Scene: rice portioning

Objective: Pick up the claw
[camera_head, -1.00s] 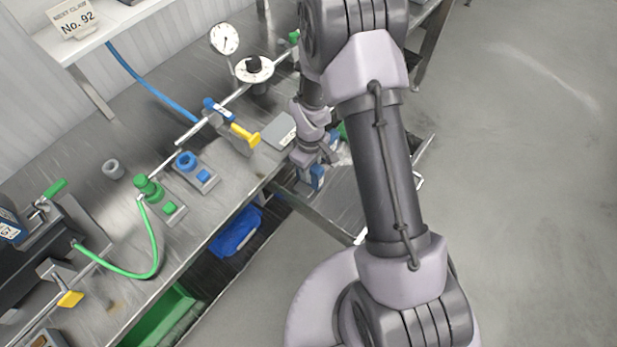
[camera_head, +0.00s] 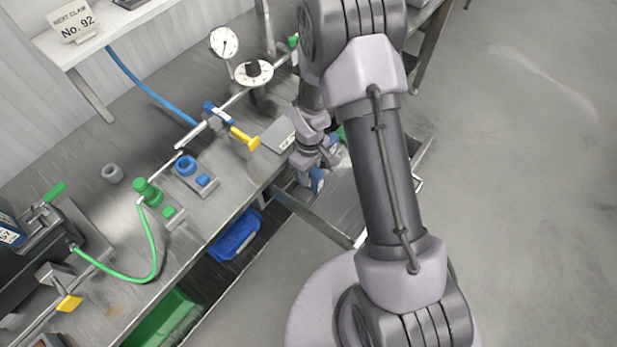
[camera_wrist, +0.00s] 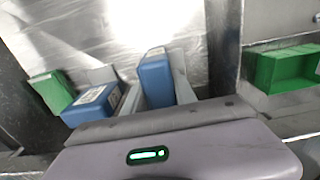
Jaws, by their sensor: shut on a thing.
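My gripper (camera_head: 316,168) is at the bench's front edge, above an open drawer. In the wrist view its two grey fingers (camera_wrist: 156,72) stand on either side of a blue block-like claw (camera_wrist: 155,80) with a pale label on top, and they are shut on it. The claw also shows as a small blue piece below the gripper in the head view (camera_head: 317,181). A second blue labelled piece (camera_wrist: 92,106) lies just left of the fingers. The claw's lower part is hidden.
A steel drawer (camera_head: 352,205) stands open under my arm. A green piece (camera_wrist: 52,90) is at the left and a green bin (camera_wrist: 282,70) at the right in the wrist view. The bench (camera_head: 205,222) holds valves, hoses and a dial; open floor lies right.

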